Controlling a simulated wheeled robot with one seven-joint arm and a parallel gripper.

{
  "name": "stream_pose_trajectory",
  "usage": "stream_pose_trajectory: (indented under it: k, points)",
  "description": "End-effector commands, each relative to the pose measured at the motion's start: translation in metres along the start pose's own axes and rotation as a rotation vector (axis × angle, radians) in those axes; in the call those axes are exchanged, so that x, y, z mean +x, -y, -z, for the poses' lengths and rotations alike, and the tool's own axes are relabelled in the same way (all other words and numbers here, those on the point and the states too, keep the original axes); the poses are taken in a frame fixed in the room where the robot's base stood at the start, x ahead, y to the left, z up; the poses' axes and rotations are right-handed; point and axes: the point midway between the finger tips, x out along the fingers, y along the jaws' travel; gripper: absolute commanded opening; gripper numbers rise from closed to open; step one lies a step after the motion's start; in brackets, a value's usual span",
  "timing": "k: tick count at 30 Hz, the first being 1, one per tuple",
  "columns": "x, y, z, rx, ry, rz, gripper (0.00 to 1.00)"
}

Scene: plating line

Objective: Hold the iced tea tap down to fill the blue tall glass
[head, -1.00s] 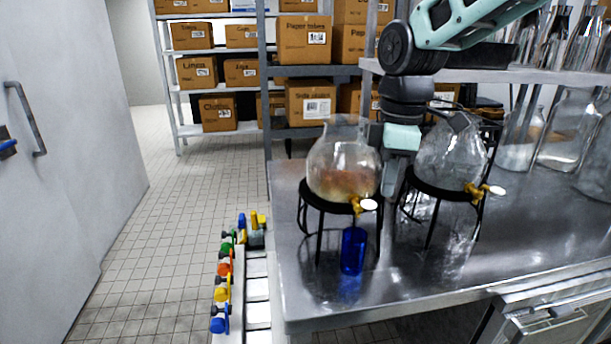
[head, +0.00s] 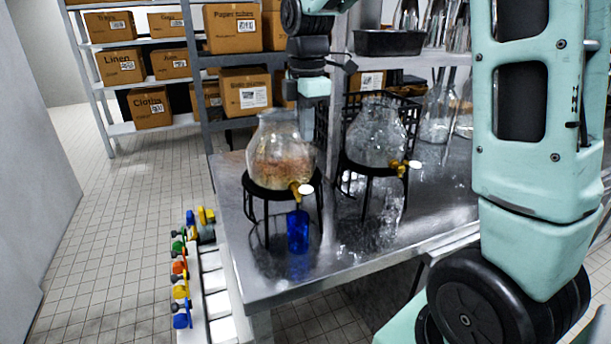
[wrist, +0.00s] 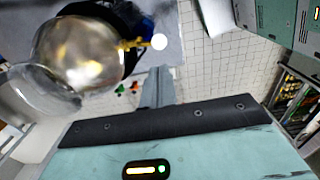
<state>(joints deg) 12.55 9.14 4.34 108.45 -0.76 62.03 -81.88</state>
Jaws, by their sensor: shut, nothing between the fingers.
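The left glass dispenser (head: 283,150), with brownish contents, stands on a black stand; its brass tap (head: 299,189) has a white knob (head: 306,189). The blue tall glass (head: 298,231) stands upright on the steel counter below this tap; its fill level is unclear. In the head view, my gripper is above and behind this dispenser, fingertips hard to make out. In the wrist view, my gripper (wrist: 158,76) is shut and empty, apart from the white tap knob (wrist: 159,41) and dispenser (wrist: 85,53). Part of the blue glass shows near the top edge there.
A second dispenser (head: 376,132) with clear contents stands to the right on its own black stand. Glass jars (head: 437,115) stand farther right. A shelf with a dark tray (head: 390,42) is above. Coloured valves (head: 181,285) line the counter's left side. Counter front (head: 340,240) is bare.

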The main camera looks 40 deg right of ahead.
Motion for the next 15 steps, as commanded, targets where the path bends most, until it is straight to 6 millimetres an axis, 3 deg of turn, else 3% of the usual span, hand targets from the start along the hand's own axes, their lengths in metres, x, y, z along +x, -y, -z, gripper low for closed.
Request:
stream_pose_trajectory:
  k: [15]
  points:
    - [0.097,0.002,0.0,-0.001,0.001,0.006,0.0]
